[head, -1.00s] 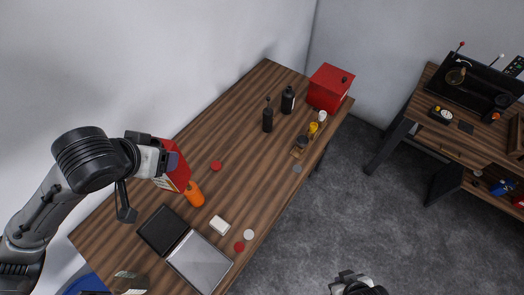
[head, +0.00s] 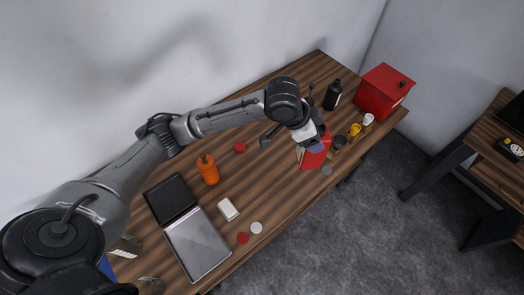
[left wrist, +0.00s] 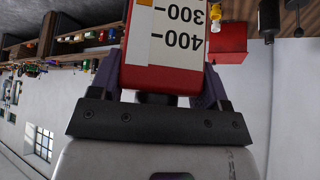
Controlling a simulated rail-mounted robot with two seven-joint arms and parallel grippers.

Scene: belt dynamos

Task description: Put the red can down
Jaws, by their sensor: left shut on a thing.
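The red can (head: 314,158) is in my left gripper (head: 313,144), over the right part of the wooden table near its front edge. In the left wrist view the can (left wrist: 160,78) sits between the two purple fingers, with a white label marked 300 and 400. My left gripper (left wrist: 160,88) is shut on it. The can looks tilted in the head view. I cannot tell whether its bottom touches the table. My right gripper is not in view.
A black bottle (head: 332,95) and red box (head: 385,90) stand behind. An orange bottle (head: 208,169) and silver tray (head: 198,245) are left.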

